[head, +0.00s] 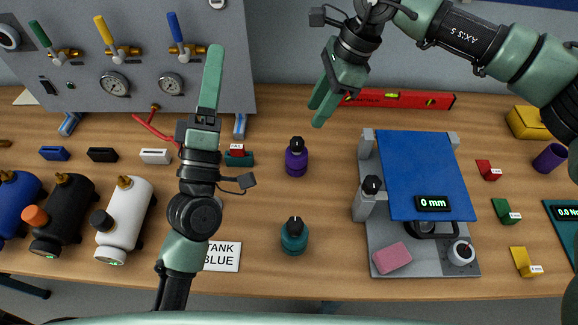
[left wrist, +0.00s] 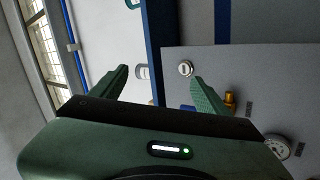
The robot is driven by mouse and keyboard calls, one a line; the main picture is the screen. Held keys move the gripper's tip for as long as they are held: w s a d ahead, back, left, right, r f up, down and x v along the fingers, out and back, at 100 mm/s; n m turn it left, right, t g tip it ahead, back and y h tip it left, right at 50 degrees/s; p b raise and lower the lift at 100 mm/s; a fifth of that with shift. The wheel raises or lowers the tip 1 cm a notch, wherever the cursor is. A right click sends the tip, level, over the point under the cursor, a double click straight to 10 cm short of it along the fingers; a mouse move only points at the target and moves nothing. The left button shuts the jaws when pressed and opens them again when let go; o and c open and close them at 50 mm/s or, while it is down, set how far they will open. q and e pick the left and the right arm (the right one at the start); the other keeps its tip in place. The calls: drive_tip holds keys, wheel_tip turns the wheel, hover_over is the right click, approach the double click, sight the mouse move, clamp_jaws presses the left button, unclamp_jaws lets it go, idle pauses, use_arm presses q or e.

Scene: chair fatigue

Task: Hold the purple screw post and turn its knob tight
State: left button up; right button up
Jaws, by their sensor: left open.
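The purple screw post (head: 296,160) stands upright on the wooden table near the middle, with a dark knob on top. My left gripper (head: 213,62) is raised to its left in the head view, apart from it. In the left wrist view its two fingers (left wrist: 160,85) are spread with nothing between them, facing the wall and the grey panel. My right gripper (head: 315,113) is above and beyond the post, near the back of the table. Its fingertips show slightly apart and empty, and do not touch the post.
A teal post (head: 294,240) stands in front of the purple one. A blue plate (head: 415,165) on a grey fixture is to the right. A red level (head: 400,99) lies at the back. Bottles (head: 125,215) and a valve panel (head: 140,80) are left. Table around the purple post is clear.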

sight(292, 164)
use_arm(q)
drive_tip(key=d+f+m+g+h, duration=0.1)
drive_tip(key=d+f+m+g, duration=0.2)
drive_tip(key=f, duration=0.5)
drive_tip(key=d+f+m+g, duration=0.4)
drive_tip(key=d+f+m, duration=0.1)
drive_tip(key=f+m, duration=0.3)
drive_tip(key=d+f+m+g+h, duration=0.1)
drive_tip(key=d+f+m+g, duration=0.3)
drive_tip(key=f, duration=0.5)
drive_tip(key=shift+d+f+m+h, duration=0.1)
drive_tip(key=shift+f+m+h, duration=0.05)
drive_tip(key=shift+m, duration=0.4)
drive_tip(key=shift+f+m+h, duration=0.1)
drive_tip(key=shift+m+h, duration=0.05)
drive_tip(key=shift+m, duration=0.4)
drive_tip(key=shift+w+f, duration=0.2)
drive_tip(key=shift+f, duration=0.05)
drive_tip(key=shift+x, duration=3.6)
drive_tip(key=shift+f, duration=0.1)
